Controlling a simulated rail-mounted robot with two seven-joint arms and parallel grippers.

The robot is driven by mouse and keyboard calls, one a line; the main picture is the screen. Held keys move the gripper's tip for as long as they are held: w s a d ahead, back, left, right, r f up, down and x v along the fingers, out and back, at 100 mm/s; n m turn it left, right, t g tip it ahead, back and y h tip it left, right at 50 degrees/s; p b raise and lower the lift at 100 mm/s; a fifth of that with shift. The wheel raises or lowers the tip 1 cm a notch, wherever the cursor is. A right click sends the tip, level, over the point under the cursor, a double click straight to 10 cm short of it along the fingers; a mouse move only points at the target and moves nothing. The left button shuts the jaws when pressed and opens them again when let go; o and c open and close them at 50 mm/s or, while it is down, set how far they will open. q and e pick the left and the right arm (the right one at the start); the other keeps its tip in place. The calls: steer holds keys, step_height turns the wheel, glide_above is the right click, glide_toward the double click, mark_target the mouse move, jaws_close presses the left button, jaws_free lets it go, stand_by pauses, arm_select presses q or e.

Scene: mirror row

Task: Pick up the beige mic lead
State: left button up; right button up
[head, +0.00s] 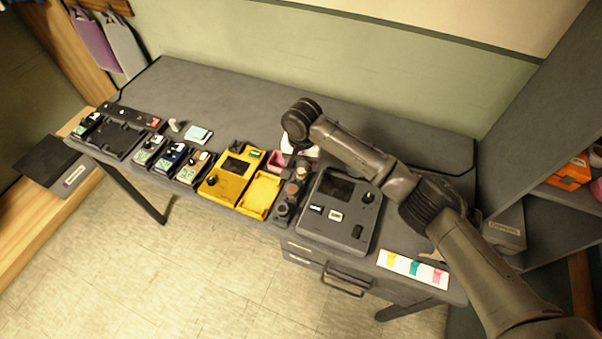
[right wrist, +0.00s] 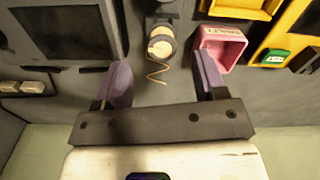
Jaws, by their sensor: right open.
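The beige mic lead (right wrist: 158,46) shows in the right wrist view as a small round beige piece on a dark grey holder, with a thin wavy cord trailing toward the gripper. In the head view it appears as a small pale spot (head: 301,173) beside the pink bin, partly crowded by my arm. My right gripper (right wrist: 163,78) is open and empty, its purple fingers on either side of the cord's line, with the lead ahead of the gap. In the head view the right gripper (head: 293,154) is mostly hidden under my wrist. My left gripper is out of view.
A pink bin (right wrist: 222,46) stands close to my right gripper's right finger in the wrist view. A yellow unit (head: 223,176), a yellow tray (head: 259,194) and a grey console (head: 341,222) flank the spot. The back of the desk (head: 235,110) is mostly clear.

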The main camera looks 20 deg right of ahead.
mark_target(301, 170)
steer(key=shift+w+a+f, duration=0.1)
steer(key=shift+f, duration=2.6)
steer(key=c, duration=1)
steer(key=shift+r, duration=0.1)
steer(key=shift+r, duration=0.6)
steer(key=r, duration=0.1)
steer(key=d+r, duration=0.1)
steer(key=r, duration=0.1)
steer(key=shift+r, duration=0.15)
steer(key=s+d+r, duration=0.2)
steer(key=d+r, duration=0.4)
steer(key=d, duration=0.4)
steer(key=shift+s+d+r, duration=0.15)
steer(key=shift+s+d, duration=0.1)
steer(key=shift+s, duration=0.05)
